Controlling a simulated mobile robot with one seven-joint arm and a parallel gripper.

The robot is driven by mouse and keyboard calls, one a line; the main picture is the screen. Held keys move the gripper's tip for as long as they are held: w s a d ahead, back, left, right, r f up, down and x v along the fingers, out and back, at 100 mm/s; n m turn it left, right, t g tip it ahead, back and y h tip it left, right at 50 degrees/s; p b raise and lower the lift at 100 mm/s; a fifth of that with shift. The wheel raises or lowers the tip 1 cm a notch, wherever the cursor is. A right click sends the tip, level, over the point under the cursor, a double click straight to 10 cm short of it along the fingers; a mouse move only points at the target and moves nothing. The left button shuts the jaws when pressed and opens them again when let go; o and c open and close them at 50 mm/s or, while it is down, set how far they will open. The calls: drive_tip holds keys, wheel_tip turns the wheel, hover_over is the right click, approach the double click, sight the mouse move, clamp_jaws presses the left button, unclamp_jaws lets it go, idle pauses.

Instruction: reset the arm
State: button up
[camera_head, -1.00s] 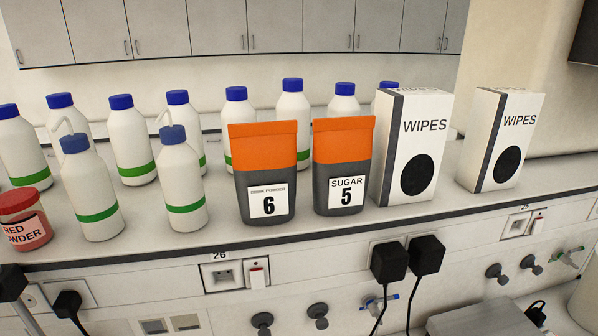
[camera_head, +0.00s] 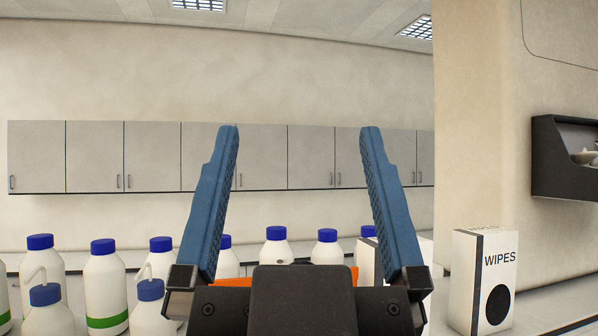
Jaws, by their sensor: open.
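My gripper (camera_head: 298,135) stands in the lower middle of the head view with its two blue fingers pointing up. The fingers are wide apart and nothing is between them. Behind the gap I see the wall and grey cabinets. The gripper's dark body hides most of the orange-topped pouches; only a strip of orange (camera_head: 232,282) shows beside it. It also covers part of one wipes box (camera_head: 366,268).
White bottles with blue caps (camera_head: 106,283) stand in rows on the shelf at left and behind the gripper. A wipes box (camera_head: 482,285) stands at right. Grey wall cabinets (camera_head: 152,157) span the back. A dark wall holder (camera_head: 553,165) hangs at the far right.

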drive_tip(key=shift+w, duration=0.1)
wheel_tip(320, 180, down, 18)
drive_tip(key=b, duration=1.7)
drive_tip(key=shift+b, duration=0.35)
